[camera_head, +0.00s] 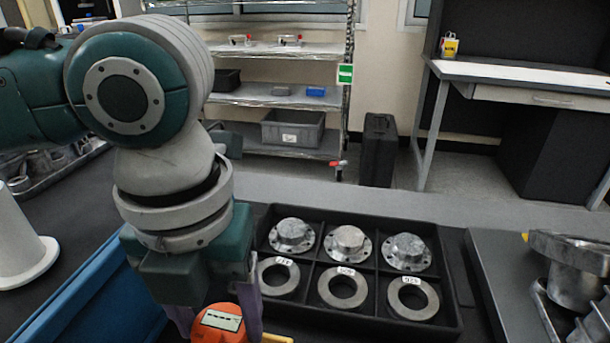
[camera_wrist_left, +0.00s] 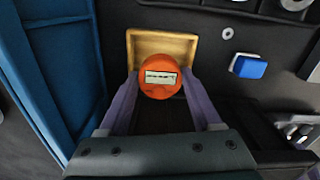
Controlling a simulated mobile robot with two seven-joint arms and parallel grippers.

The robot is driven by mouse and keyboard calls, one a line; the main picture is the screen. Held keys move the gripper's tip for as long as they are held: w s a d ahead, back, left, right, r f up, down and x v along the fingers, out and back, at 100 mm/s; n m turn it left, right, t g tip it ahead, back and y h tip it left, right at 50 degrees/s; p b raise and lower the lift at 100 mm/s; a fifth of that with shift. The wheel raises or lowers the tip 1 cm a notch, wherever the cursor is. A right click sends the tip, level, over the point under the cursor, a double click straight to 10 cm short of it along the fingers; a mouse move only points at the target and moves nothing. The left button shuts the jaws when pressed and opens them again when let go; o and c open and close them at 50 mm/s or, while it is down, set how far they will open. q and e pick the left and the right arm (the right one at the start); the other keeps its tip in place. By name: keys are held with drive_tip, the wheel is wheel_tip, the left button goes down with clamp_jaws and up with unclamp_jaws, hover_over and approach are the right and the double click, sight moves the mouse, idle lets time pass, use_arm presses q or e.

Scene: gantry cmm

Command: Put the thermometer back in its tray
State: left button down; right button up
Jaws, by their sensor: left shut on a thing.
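The thermometer (camera_head: 218,322) is an orange, round-faced device with a small pale display. It also shows in the left wrist view (camera_wrist_left: 160,88). My left gripper (camera_wrist_left: 158,98) is shut on it, one pale purple finger on each side. The tray (camera_wrist_left: 165,35) is a small yellow-tan wooden one, seen just beyond the thermometer, which covers part of its near side. In the head view only a yellow sliver of the tray (camera_head: 277,339) shows at the bottom edge. I cannot tell how high the thermometer is above the tray. My right gripper is not in view.
A blue bin (camera_head: 85,305) stands close on the left. A black divided case (camera_head: 450,290) with several metal flanges and rings lies on the right. A blue block (camera_wrist_left: 250,67) is right of the tray. Metal parts (camera_head: 575,270) stand at the far right.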

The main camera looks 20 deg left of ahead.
sight(219, 325)
use_arm(q)
wheel_tip(219, 325, down, 7)
drive_tip(key=shift+f+b, duration=0.2)
drive_tip(key=shift+b, duration=0.8)
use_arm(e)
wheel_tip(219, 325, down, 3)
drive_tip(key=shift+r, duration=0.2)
use_arm(q)
drive_tip(key=shift+f, duration=0.15)
drive_tip(key=shift+c, duration=1.8)
unclamp_jaws()
wheel_tip(219, 325, up, 12)
drive_tip(key=p, duration=0.4)
drive_tip(key=shift+r, duration=0.2)
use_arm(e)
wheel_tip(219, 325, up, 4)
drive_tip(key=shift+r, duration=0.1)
